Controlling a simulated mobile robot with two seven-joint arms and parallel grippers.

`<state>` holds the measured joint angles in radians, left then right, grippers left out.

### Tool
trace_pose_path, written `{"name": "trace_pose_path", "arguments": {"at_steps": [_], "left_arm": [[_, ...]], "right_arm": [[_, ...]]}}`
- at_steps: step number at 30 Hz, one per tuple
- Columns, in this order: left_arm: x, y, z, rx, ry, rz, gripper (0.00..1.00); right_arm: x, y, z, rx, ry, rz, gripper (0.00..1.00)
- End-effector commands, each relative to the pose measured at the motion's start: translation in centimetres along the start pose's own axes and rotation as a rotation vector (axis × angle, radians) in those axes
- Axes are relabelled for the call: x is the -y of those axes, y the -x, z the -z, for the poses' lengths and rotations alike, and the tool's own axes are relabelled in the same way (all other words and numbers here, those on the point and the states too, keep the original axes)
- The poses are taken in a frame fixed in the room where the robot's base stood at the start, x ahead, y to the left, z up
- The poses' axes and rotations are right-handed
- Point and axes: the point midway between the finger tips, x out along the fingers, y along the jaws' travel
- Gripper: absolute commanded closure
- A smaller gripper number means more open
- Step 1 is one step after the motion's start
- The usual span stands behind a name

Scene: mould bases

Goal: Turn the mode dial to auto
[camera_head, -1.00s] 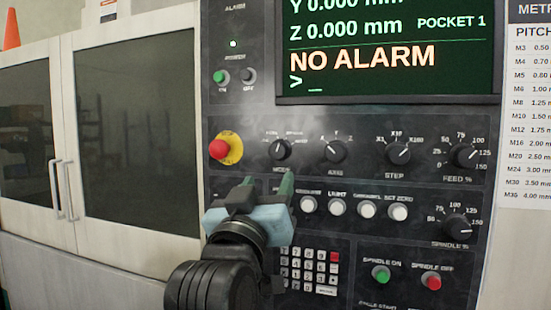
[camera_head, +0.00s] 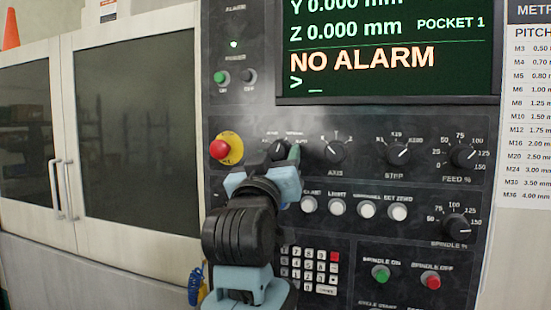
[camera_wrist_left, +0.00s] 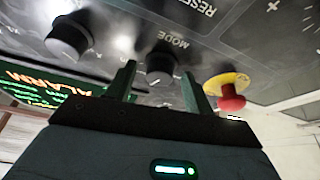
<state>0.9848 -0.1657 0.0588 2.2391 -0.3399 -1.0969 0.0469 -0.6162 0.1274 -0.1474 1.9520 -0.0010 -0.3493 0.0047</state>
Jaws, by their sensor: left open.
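The mode dial (camera_head: 279,150) is a black round knob on the dark control panel, to the right of the red emergency stop button. In the head view my left gripper (camera_head: 268,162) is in front of the dial and partly covers it and its label. In the left wrist view the mode dial (camera_wrist_left: 161,60) shows between the two green fingertips of my left gripper (camera_wrist_left: 158,85). The gripper is open and empty. I cannot tell whether the fingers touch the dial. My right gripper is not in view.
The emergency stop (camera_head: 219,150) sits close left of the dial. The axis dial (camera_head: 332,151) is close on the right. A row of white buttons (camera_head: 337,207) and a keypad (camera_head: 309,268) lie below. A screen (camera_head: 388,50) reading NO ALARM is above.

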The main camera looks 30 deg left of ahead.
Motion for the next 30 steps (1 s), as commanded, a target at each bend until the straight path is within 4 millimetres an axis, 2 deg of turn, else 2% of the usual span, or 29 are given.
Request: {"name": "trace_pose_path", "arguments": {"at_steps": [8, 18, 30], "left_arm": [[0.01, -0.11, -0.02, 0.000, 0.000, 0.000, 0.49], [0.00, -0.09, -0.03, 0.000, 0.000, 0.000, 0.92], [0.16, -0.09, 0.01, -0.002, -0.095, -0.037, 0.92]], "right_arm": [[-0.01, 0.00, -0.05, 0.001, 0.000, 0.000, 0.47], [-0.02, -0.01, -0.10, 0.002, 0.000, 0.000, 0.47], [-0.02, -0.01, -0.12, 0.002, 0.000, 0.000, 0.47]]}}
